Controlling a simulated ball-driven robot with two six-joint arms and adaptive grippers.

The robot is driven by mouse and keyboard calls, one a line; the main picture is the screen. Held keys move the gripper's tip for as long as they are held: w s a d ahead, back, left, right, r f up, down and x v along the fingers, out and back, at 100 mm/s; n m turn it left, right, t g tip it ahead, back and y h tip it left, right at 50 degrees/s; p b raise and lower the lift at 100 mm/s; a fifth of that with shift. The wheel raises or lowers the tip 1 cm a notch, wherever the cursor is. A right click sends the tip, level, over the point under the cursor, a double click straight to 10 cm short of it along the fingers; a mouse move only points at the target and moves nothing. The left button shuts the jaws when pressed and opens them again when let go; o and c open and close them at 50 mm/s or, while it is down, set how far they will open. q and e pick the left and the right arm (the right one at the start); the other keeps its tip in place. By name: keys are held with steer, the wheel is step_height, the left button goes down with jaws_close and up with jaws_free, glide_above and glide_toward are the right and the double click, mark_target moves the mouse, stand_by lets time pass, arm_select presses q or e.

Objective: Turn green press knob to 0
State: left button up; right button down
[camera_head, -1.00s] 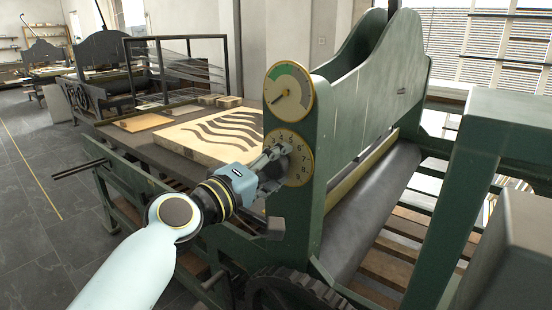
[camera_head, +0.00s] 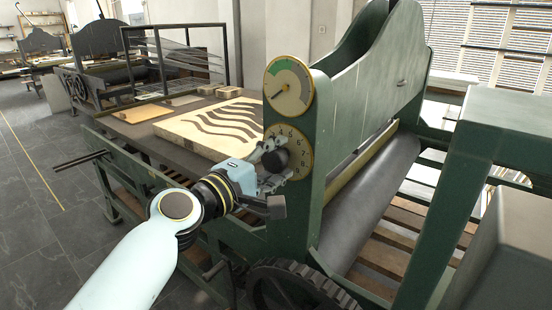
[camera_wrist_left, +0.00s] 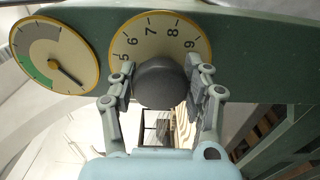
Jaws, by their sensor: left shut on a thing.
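The dark round knob (camera_head: 277,160) sits at the middle of the lower, cream numbered dial (camera_head: 303,167) on the green press's side post (camera_head: 294,220). In the left wrist view the knob (camera_wrist_left: 163,82) stands between my two fingers, below the numerals 5 to 9 on the dial (camera_wrist_left: 160,33). My left gripper (camera_head: 271,164) is shut on the knob, one finger on each side. No pointer mark on the knob can be made out, so its setting is unclear. My right gripper is not in view.
A cream gauge (camera_head: 291,89) with a green sector sits above the dial. A pale slab with dark wavy shapes (camera_head: 212,130) lies on the press bed behind my left gripper. A large roller (camera_head: 368,207) and a dark gear (camera_head: 300,287) flank the post.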

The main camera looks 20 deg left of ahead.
arm_select(q)
steer(key=shift+f, duration=0.1)
steer(key=o, duration=1.2)
steer(key=shift+c, duration=0.2)
steer(key=shift+s, duration=0.1)
steer(key=v, duration=1.2)
